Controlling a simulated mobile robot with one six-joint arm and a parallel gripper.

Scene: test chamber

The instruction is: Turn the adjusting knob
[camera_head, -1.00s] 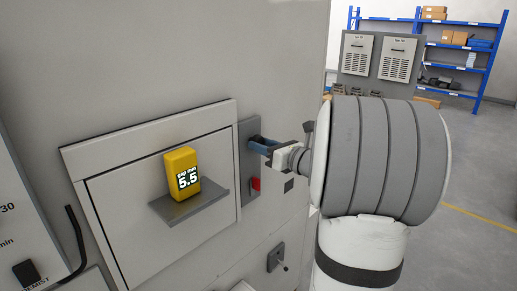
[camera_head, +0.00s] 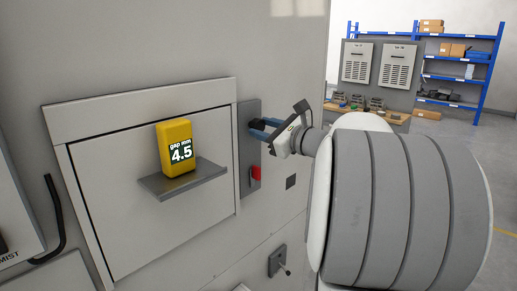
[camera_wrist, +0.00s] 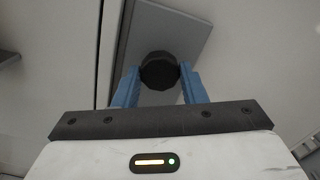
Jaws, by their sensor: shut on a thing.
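The adjusting knob (camera_wrist: 159,70) is black and round and sits on a grey plate (camera_head: 249,185) on the machine's front. My gripper (camera_head: 258,128) reaches the upper part of this plate from the right. In the wrist view my gripper's (camera_wrist: 158,84) two blue fingers are shut on the knob, one on each side. In the head view the fingers and my wrist partly cover the knob. A yellow gauge (camera_head: 177,147) stands on a small grey shelf (camera_head: 185,181) left of the plate and reads "gap mm 4.5".
A red switch (camera_head: 256,174) sits low on the same plate, below my gripper. A small lever (camera_head: 279,262) sticks out further down. A black cable (camera_head: 55,220) hangs at the left. Workbench and blue shelving (camera_head: 484,70) stand far back right.

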